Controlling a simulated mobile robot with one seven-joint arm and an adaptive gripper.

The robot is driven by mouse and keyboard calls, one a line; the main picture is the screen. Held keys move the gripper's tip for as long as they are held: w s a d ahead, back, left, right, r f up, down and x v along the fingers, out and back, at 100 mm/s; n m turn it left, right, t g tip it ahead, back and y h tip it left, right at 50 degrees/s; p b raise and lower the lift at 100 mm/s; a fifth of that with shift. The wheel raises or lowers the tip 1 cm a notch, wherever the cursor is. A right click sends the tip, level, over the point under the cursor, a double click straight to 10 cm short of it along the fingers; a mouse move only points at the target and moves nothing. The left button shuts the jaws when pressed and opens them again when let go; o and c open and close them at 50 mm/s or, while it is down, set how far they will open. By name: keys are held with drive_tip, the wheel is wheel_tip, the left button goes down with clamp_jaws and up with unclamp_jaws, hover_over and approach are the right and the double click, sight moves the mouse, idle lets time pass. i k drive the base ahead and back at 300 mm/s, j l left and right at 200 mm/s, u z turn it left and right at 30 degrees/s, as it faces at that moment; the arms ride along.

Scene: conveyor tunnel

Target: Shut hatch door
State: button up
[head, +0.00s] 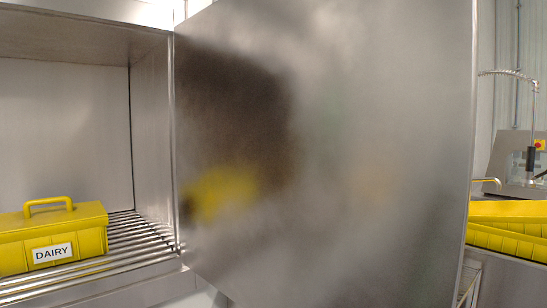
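The hatch door (380,150) is a large brushed-metal panel that fills the middle and right of the head view. It stands open, swung out from the right side of the hatch opening (152,140). Its left edge is at the opening's right side wall, and its far edge reaches out to the right. Blurred dark and yellow reflections show on its face. No handle or latch shows on the visible face. My gripper is not in view.
Inside the opening, a yellow box labelled DAIRY (52,238) with a top handle sits on metal rollers (140,236). Yellow crates (508,228) stand beyond the door at right. A tap with a spring hose (531,150) is behind them.

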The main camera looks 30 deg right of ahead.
sight(326, 149)
drive_tip(key=k+l+u, duration=0.15)
drive_tip(key=k+l, duration=0.15)
drive_tip(key=l, duration=0.15)
drive_tip(key=k+l+u, duration=0.2)
drive_tip(key=k+l, duration=0.15)
drive_tip(key=l+u, duration=0.15)
drive_tip(key=l, duration=0.5)
drive_tip(key=k+l+u, duration=0.1)
drive_tip(key=l, duration=1.05)
drive_tip(key=i+l+u, duration=0.1)
drive_tip(key=l, duration=0.35)
drive_tip(key=k+j+z, duration=0.1)
drive_tip(key=k+z, duration=0.2)
drive_tip(key=z, duration=0.15)
drive_tip(key=k+z, duration=0.35)
drive_tip(key=z, duration=0.15)
drive_tip(key=i, duration=0.5)
